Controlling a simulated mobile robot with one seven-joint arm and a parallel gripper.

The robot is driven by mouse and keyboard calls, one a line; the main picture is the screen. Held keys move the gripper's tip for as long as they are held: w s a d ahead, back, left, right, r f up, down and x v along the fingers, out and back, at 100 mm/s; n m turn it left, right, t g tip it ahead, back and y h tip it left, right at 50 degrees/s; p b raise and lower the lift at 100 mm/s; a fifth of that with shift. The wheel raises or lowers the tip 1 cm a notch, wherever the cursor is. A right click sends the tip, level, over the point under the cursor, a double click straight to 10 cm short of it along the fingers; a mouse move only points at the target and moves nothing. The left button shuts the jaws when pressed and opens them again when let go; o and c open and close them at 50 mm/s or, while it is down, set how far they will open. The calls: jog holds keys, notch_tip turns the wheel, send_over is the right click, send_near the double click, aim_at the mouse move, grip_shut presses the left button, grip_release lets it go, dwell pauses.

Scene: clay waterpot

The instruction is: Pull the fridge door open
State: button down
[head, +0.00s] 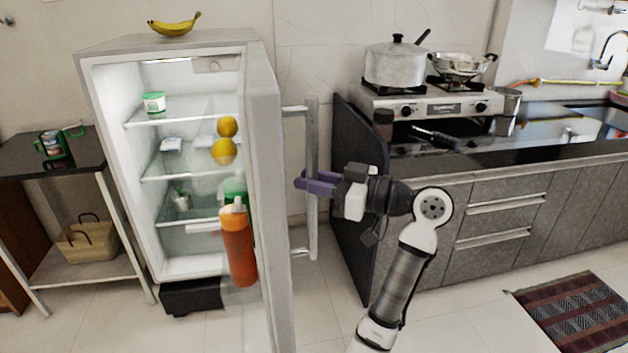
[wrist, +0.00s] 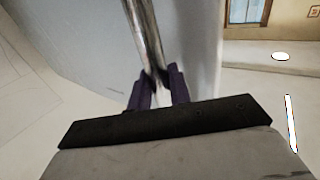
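The white fridge (head: 100,150) stands on the left in the head view, with its lit inside and shelves in plain sight. Its door (head: 268,190) stands wide open, swung out toward the camera and seen nearly edge-on. A long vertical bar handle (head: 312,130) is on the door's outer side, to the right. My gripper (head: 315,182) is at the middle of this handle, with its purple fingers on either side of the bar. In the wrist view the metal handle (wrist: 144,30) runs down between the fingers of my gripper (wrist: 160,85), which look closed on it.
A banana (head: 174,25) lies on top of the fridge. An orange bottle (head: 238,245) sits on the door's inner side. A dark counter end panel (head: 350,190) is close behind my gripper. A side table (head: 70,160) stands left; bare floor shows in front.

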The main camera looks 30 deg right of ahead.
jog(key=c, duration=1.3)
grip_release()
jog(key=shift+w+a, duration=0.1)
jog(key=shift+w, duration=0.15)
jog(key=shift+c, duration=0.2)
jog(key=shift+s, duration=0.1)
jog(key=b+v, duration=0.2)
jog(key=v, duration=1.2)
